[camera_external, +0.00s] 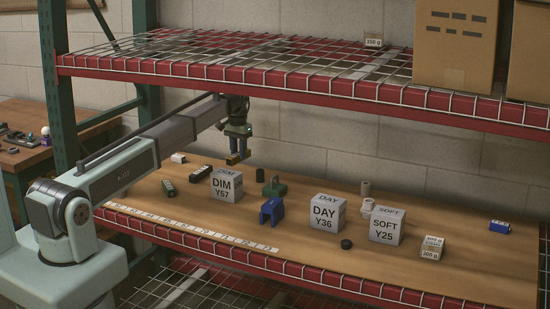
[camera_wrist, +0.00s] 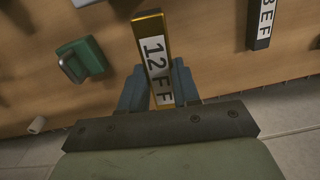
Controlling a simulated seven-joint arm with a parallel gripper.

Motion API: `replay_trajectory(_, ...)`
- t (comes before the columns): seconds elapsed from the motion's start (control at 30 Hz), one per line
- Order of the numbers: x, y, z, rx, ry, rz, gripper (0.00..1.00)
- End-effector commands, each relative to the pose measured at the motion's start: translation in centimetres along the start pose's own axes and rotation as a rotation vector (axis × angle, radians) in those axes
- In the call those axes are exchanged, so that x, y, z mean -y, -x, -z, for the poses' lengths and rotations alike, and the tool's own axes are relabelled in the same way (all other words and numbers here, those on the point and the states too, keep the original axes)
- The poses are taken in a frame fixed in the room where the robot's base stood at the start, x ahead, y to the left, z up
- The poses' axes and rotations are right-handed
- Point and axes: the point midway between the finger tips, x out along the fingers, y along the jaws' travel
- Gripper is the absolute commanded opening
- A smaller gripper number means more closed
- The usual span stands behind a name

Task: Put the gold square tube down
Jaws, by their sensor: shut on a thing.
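My gripper (camera_external: 238,155) hangs above the wooden shelf board (camera_external: 300,270), behind the DIM Y57 cube, in the external view. It is shut on the gold square tube (camera_external: 236,158). In the wrist view the tube (camera_wrist: 151,33) has gold edges and a white label reading 12FF. It sits between the two blue-grey fingers of the gripper (camera_wrist: 160,88) and sticks out beyond them. In the external view the tube appears held clear of the board. The exact height cannot be told.
Cubes DIM Y57 (camera_external: 227,186), DAY Y36 (camera_external: 327,214) and SOFT Y25 (camera_external: 387,226) stand on the board. A green block (camera_external: 275,188), blue bracket (camera_external: 271,212) and black cylinder (camera_external: 260,174) are near the gripper. The upper wire shelf (camera_external: 300,75) is overhead. Bare board lies front right.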

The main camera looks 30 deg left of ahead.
Motion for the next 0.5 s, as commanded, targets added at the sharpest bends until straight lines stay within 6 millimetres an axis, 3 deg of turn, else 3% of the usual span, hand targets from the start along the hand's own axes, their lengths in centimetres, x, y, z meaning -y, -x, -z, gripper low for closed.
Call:
replay_trajectory(0.03,-2.4,0.0,0.2,0.000,-0.028,0.000,0.00)
replay_trajectory(0.1,-5.2,0.0,0.4,0.000,-0.062,0.000,0.00)
replay_trajectory(0.5,-21.1,0.1,0.8,0.000,-0.245,0.000,0.00)
